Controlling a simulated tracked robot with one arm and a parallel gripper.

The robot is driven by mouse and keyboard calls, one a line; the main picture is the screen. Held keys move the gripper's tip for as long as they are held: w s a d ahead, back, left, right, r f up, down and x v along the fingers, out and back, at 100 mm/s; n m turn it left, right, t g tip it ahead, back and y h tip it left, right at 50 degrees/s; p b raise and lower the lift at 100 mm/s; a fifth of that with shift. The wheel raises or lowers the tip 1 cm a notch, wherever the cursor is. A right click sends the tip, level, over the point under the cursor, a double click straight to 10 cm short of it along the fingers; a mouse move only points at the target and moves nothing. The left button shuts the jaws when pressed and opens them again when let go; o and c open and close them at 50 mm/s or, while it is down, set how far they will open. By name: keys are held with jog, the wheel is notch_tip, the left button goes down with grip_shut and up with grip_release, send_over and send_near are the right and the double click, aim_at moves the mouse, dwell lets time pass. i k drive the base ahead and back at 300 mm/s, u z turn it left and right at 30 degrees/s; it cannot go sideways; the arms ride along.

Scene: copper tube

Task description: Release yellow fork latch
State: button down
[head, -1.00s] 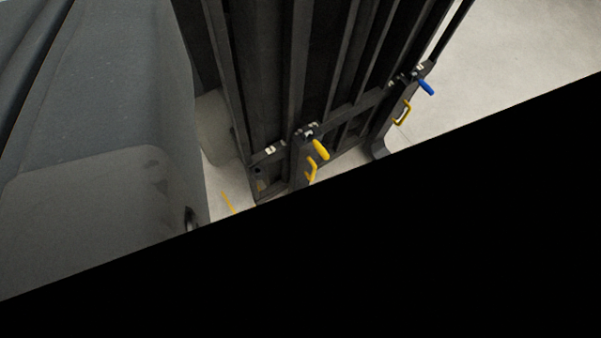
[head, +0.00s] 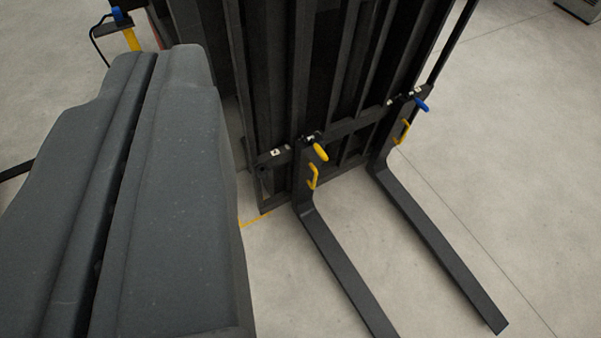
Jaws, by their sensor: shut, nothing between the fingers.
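The yellow fork latch (head: 320,152) is a small yellow knob on the dark carriage bar, at the top of the nearer fork (head: 335,255). Just below it, a yellow handle (head: 313,178) is fixed to that fork's shank. My gripper (head: 155,56) fills the left side as two long grey fingers, pressed together along a dark seam. It is shut and empty. In the picture it lies to the left of the yellow latch, with clear space between them.
A blue latch (head: 422,105) and another yellow handle (head: 404,132) sit at the farther fork (head: 440,245). Both forks reach low over the concrete floor. A dark mast (head: 300,75) rises behind. A blue-topped yellow post (head: 130,38) with a cable stands at upper left.

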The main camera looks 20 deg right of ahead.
aim_at(321, 152)
jog(key=z, duration=0.2)
jog(key=i, duration=0.9)
jog(key=u, duration=0.1)
